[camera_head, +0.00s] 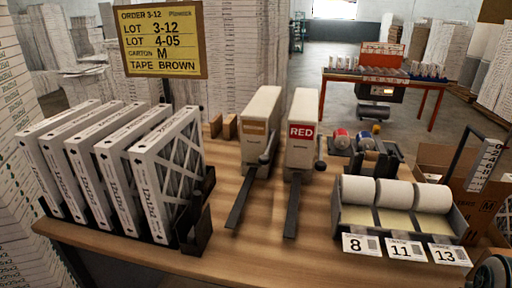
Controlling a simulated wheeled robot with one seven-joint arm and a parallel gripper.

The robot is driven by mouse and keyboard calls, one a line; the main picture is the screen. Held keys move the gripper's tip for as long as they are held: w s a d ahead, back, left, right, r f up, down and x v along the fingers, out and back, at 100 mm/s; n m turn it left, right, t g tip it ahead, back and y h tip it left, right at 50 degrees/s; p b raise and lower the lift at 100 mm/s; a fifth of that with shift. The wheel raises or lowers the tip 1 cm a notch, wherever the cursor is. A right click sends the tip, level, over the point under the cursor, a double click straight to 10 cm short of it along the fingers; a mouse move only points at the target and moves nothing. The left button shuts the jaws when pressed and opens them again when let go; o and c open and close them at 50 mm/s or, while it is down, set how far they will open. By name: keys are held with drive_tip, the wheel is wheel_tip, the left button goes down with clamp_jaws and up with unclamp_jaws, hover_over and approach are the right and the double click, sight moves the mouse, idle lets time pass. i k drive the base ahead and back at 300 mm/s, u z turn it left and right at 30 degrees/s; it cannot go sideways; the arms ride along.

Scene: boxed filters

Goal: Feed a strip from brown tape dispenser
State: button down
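The brown tape dispenser is most likely the left of two tall cream dispensers (258,108) in the middle of the table; its front label is brown, with text too small to read. A dark lever with a round knob (264,158) is on its right side. A long dark flat tongue (240,202) slopes from its base toward the table's front. I cannot make out any tape strip on it. The dispenser marked RED (301,131) stands just to its right, with a similar lever and tongue. My gripper is not in view.
Several white boxed filters (125,180) stand in a dark rack at left. A yellow order sign (160,42) reads TAPE BROWN. White label rolls (395,194) marked 8, 11, 13 sit at right. Bare wood (270,255) lies in front of the dispensers.

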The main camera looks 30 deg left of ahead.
sight(264, 159)
drive_tip(key=u, duration=1.25)
drive_tip(key=k, duration=0.55)
drive_tip(key=u, duration=0.3)
drive_tip(key=i, duration=1.3)
drive_tip(key=z, duration=0.95)
